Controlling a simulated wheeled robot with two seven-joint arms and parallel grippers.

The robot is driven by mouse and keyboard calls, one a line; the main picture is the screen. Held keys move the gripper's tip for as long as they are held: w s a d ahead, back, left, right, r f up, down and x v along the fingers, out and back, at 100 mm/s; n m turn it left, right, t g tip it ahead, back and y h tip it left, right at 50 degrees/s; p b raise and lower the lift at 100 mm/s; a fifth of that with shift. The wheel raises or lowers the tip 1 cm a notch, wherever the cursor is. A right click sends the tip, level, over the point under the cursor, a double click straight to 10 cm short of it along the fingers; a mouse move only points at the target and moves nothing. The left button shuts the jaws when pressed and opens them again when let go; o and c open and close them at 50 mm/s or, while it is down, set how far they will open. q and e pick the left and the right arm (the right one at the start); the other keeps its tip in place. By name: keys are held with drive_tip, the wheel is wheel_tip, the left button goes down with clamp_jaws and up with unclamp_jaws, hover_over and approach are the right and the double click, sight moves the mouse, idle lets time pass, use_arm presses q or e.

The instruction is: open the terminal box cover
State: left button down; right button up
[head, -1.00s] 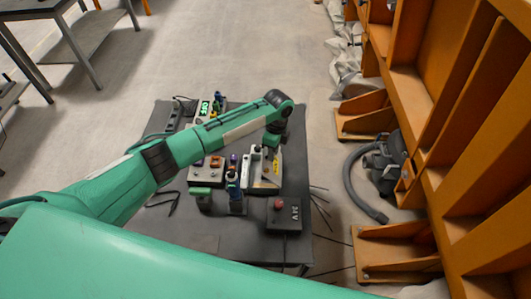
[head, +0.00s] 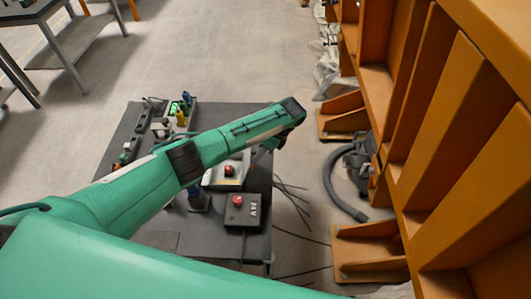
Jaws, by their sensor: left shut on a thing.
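The terminal box (head: 213,182) is a pale box near the right side of the dark table. A red button (head: 229,170) shows on it, so its face is at least partly uncovered. My left gripper (head: 262,154) is just right of the box, under the end of my green left arm. It is shut on what appears to be the box cover, small and mostly hidden by the wrist. The cover's exact angle cannot be told. My right gripper is not in view.
A dark box with a red button (head: 240,211) sits at the table's front right. Small devices (head: 180,112) stand at the back of the table (head: 160,242). Loose cables trail off its right edge. An orange steel frame (head: 370,250) and a vacuum cleaner (head: 362,172) stand to the right.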

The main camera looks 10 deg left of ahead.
use_arm(q)
drive_tip(key=shift+a+f+y, duration=0.1)
drive_tip(key=shift+f+y, duration=0.1)
drive_tip(key=shift+y, duration=0.3)
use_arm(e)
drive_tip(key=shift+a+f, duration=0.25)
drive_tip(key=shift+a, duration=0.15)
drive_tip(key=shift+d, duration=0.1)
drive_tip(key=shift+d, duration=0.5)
